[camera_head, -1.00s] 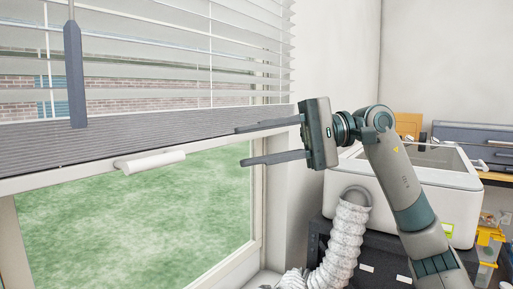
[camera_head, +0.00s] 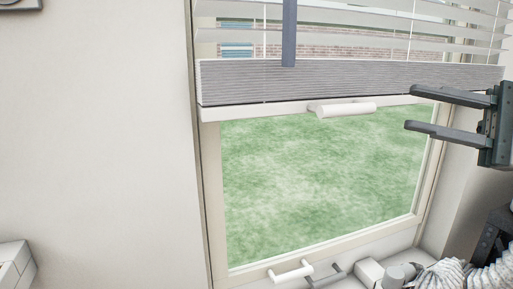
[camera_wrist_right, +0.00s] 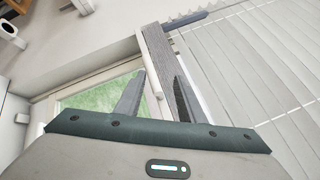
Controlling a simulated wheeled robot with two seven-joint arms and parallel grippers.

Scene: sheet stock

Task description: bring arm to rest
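My right gripper (camera_head: 412,108) is at the right edge of the head view, in front of the window's right side. Its two fingers point left and stand well apart with nothing between them. In the right wrist view the fingers (camera_wrist_right: 152,97) also show spread and empty, with the window and blind beyond. Most of the right arm is outside the head view. My left gripper is in neither view.
A raised blind (camera_head: 350,82) covers the window's top, and a white handle (camera_head: 342,109) sits just below it. A second handle (camera_head: 290,271) is at the sill. A white corrugated hose (camera_head: 445,275) lies lower right. Bare wall (camera_head: 95,140) fills the left.

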